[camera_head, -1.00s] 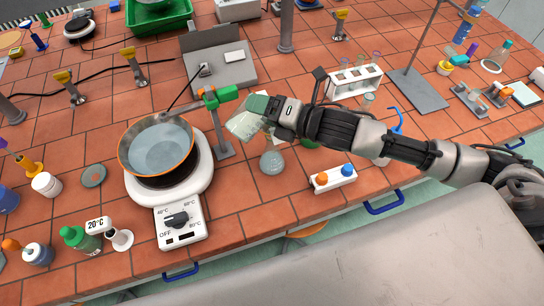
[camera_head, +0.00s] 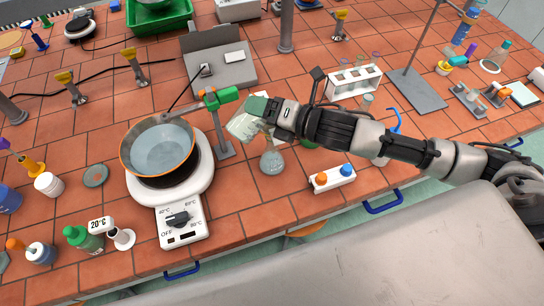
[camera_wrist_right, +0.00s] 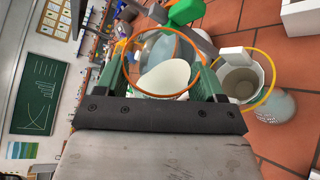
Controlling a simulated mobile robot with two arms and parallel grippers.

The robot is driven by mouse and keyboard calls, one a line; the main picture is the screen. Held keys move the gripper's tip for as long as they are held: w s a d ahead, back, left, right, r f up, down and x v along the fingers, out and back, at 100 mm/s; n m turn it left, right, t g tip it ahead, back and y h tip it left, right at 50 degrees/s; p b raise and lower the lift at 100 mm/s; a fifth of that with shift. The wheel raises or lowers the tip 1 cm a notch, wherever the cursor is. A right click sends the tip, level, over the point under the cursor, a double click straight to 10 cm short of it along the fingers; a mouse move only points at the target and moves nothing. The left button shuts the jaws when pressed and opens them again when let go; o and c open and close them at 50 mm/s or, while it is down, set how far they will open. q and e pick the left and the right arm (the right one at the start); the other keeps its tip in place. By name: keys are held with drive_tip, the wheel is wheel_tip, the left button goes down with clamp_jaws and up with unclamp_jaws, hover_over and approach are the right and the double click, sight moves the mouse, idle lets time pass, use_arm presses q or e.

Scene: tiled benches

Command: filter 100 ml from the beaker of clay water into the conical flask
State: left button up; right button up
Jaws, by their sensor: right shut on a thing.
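My right gripper (camera_head: 256,112) is shut on the beaker (camera_head: 241,127), a clear glass vessel held tilted above the bench. In the right wrist view the beaker (camera_wrist_right: 165,78) sits between the green fingers, with pale, cloudy liquid inside. The conical flask (camera_head: 272,162) stands upright on the tiles just below and right of the beaker. In the right wrist view the flask (camera_wrist_right: 277,106) is beside the gripper, with a yellow-rimmed funnel (camera_wrist_right: 238,82) over its mouth. In the head view the gripper and beaker largely hide the funnel. My left gripper is not in view.
A copper-rimmed pan (camera_head: 160,150) of water sits on a white hotplate (camera_head: 182,190) at left. A stand with a green clamp (camera_head: 220,98) is close beside the beaker. A white block with orange and blue knobs (camera_head: 332,178) and a tube rack (camera_head: 353,82) stand to the right.

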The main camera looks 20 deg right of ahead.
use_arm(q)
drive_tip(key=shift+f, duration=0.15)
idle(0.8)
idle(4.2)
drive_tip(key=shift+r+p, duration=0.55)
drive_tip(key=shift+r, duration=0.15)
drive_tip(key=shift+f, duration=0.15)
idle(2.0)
